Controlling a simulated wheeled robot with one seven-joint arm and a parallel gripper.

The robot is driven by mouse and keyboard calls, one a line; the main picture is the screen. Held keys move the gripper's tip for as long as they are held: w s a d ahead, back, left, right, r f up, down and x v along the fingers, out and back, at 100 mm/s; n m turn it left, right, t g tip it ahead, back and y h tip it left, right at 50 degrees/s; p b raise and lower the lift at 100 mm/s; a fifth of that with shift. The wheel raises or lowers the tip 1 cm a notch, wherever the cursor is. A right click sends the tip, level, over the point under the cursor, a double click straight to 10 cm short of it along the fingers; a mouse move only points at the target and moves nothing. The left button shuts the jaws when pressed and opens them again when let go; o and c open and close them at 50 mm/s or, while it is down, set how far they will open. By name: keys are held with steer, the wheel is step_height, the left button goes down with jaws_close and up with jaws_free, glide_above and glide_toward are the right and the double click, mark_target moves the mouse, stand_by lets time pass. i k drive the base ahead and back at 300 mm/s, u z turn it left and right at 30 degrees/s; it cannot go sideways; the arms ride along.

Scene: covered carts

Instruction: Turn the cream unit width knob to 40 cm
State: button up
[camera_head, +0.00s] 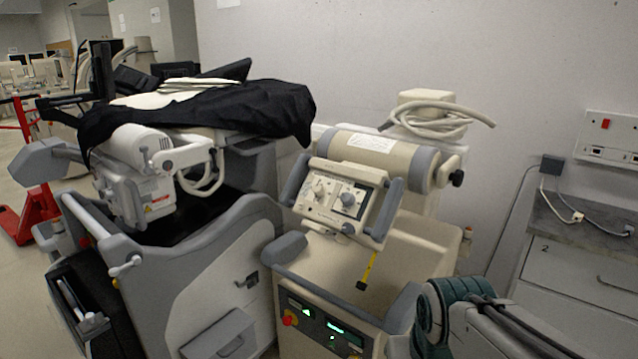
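The cream unit (400,245) stands right of centre, with a tilted control panel (335,207) between grey handles. The panel carries a pale knob (319,188) on the left and a grey-blue round dial or knob (348,198) on the right. The printed scales and labels are too small to read, so I cannot tell which one is the width knob or what value it points at. Part of my arm, with teal joints, shows at the bottom right in front of the unit. My gripper is out of view, and nothing of mine touches the panel.
A grey cart (215,250) with a black cover (220,110) stands close on the left. A yellow strap (369,270) hangs below the panel. A lower console (320,325) has a red button. A drawer cabinet (580,285) stands at right, with free wall between.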

mark_target(319, 189)
steer(key=z, duration=0.1)
steer(key=i, duration=1)
steer(key=u, duration=0.3)
